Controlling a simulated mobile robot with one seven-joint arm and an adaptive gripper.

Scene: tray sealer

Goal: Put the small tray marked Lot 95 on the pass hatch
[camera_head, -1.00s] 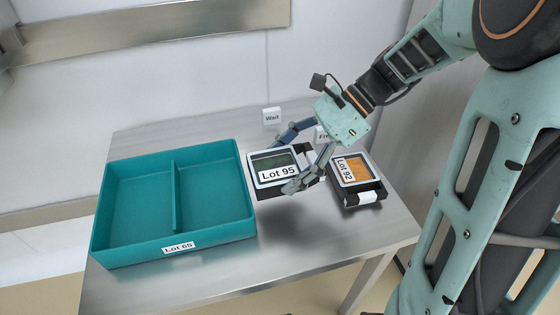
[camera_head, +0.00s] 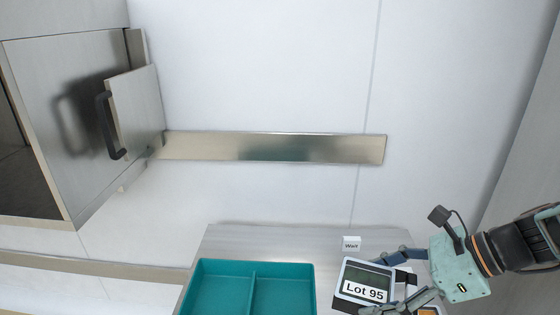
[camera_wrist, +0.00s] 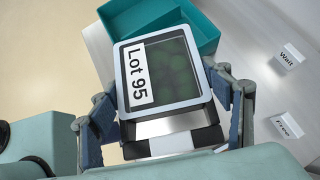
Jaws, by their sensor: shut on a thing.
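The small tray marked Lot 95 (camera_head: 366,282) has a pale rim, a dark green window and a white label. It is at the lower right in the head view. My gripper (camera_head: 405,275) is shut on this tray, with a finger on either side. In the wrist view the tray (camera_wrist: 163,65) fills the middle, between the fingers of my gripper (camera_wrist: 165,118). A metal cabinet with an open door (camera_head: 138,105) and black handle is at the upper left of the head view; I cannot tell whether it is the pass hatch.
A teal two-compartment tray (camera_head: 252,292) stands on the metal table (camera_head: 270,240), left of the held tray. A "Wait" sign (camera_head: 351,243) stands behind it, and a "Free" sign (camera_wrist: 286,125) shows in the wrist view. A metal strip (camera_head: 290,148) runs along the wall.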

